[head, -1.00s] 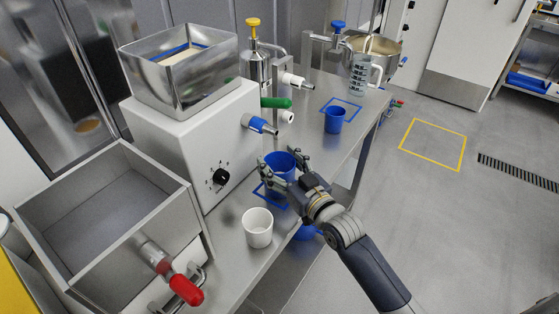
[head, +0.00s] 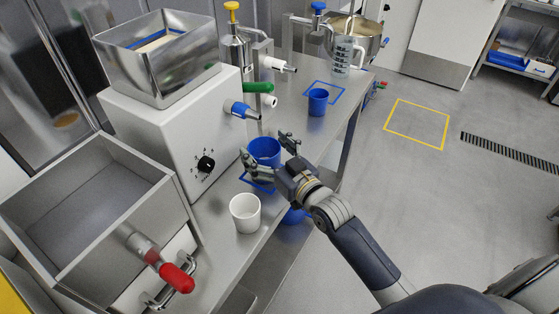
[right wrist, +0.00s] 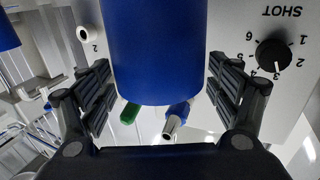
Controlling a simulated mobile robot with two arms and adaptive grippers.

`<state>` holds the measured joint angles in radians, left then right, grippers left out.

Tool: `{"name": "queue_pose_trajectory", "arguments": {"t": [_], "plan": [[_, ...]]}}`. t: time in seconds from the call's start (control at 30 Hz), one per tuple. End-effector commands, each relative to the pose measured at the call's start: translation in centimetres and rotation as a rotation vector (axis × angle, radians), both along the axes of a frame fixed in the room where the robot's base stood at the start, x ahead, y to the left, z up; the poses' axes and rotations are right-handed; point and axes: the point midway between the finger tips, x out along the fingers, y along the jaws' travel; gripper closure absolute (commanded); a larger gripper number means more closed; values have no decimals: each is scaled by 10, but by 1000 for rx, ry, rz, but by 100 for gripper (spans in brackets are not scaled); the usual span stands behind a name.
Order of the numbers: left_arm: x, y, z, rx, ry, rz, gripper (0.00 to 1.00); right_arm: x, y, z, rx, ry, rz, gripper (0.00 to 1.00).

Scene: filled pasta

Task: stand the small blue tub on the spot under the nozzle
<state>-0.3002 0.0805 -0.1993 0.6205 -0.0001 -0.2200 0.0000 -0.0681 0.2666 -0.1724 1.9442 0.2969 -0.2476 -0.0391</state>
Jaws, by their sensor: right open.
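Two blue tubs show in the head view. The nearer blue tub (head: 264,150) looks larger and stands upright by a blue outlined spot (head: 256,183), which it and my gripper partly hide. It fills the upper middle of the right wrist view (right wrist: 158,50). The farther blue tub (head: 318,103) looks smaller and stands at another blue outline (head: 338,88). My right gripper (head: 264,148) is open, with its fingers on either side of the nearer tub; I cannot tell whether they touch it. The blue-collared nozzle (head: 243,110) is above and left of that tub. My left gripper is out of view.
A white cup (head: 245,213) stands on the steel table in front of the nearer tub. The white machine (head: 165,130) with a dial is behind it. An open steel bin (head: 85,200) with a red handle is at left. A clear jug (head: 346,57) stands farther back.

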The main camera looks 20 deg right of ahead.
Motion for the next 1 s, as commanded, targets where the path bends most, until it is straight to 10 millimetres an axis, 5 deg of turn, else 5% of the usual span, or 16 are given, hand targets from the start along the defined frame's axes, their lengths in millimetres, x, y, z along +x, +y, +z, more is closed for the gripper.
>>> {"name": "queue_pose_trajectory", "arguments": {"t": [0.53,1.0], "plan": [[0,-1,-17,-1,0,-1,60,-89,-25,-4,-1,5,1,17],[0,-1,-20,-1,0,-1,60,-110,-30,-1,0,1,1,17]]}}
